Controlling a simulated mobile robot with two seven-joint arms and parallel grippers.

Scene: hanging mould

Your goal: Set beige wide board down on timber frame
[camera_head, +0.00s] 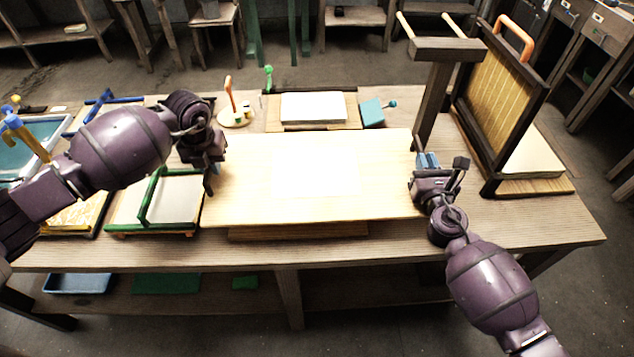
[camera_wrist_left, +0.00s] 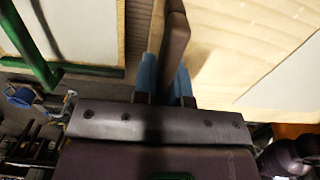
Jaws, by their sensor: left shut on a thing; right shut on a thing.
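The beige wide board (camera_head: 250,195) spans the middle of the bench, roughly level, with a white rectangle (camera_head: 315,165) on its top. My left gripper (camera_head: 208,178) is shut at its left edge. In the left wrist view the blue fingers of the left gripper (camera_wrist_left: 166,80) close around a dark strip (camera_wrist_left: 175,45) alongside the beige board (camera_wrist_left: 225,45). My right gripper (camera_head: 427,162) is shut at the board's right edge.
A dark wooden post (camera_head: 432,105) with pegs stands behind the right gripper. A leaning dark-framed screen (camera_head: 500,95) stands at right. A green-framed tray (camera_head: 170,200) lies left of the board. A white stack (camera_head: 313,107) and a teal block (camera_head: 372,112) are behind. The bench's front right is clear.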

